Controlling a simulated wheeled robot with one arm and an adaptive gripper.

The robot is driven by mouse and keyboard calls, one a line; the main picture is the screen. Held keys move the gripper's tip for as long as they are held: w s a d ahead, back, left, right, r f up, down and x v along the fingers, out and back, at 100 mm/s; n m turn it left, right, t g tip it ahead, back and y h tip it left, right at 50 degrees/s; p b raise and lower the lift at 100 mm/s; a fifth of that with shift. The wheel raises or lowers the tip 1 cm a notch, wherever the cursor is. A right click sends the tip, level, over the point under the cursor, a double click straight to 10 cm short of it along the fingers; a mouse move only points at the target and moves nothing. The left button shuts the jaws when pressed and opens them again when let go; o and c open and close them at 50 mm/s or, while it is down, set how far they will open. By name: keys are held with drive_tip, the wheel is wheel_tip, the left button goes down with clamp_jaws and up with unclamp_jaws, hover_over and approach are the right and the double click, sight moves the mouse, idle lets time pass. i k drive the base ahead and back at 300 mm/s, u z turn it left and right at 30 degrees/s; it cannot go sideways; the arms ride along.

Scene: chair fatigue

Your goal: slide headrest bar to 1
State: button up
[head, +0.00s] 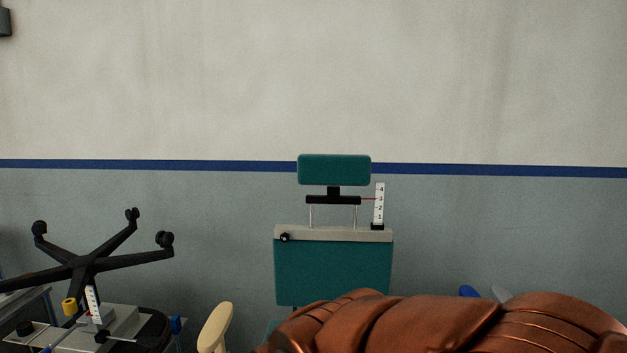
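The teal headrest pad (334,170) stands above the chair back, carried on a black headrest bar (333,200). Two thin metal posts (311,216) hold the bar above a grey plate (335,234) on top of the teal backrest (333,272). A white scale (379,203) with numbers stands upright right of the bar. A red pointer (368,199) runs from the bar to the scale, at about the 3. A black knob (285,238) sits at the plate's left end. My gripper is not in view; copper-coloured padded forms fill the lower right foreground.
An upturned black five-star base with casters (85,262) stands at the left. Below it are a grey fixture (118,322) with a second small white scale (92,304) and a yellow ring (69,306). A cream armrest (215,326) rises left of the backrest.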

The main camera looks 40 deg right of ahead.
sight(332, 197)
drive_tip(key=z, duration=0.5)
drive_tip(key=k, duration=1.1)
drive_tip(key=u, duration=0.7)
drive_tip(key=i, duration=1.2)
drive_tip(key=u, duration=0.15)
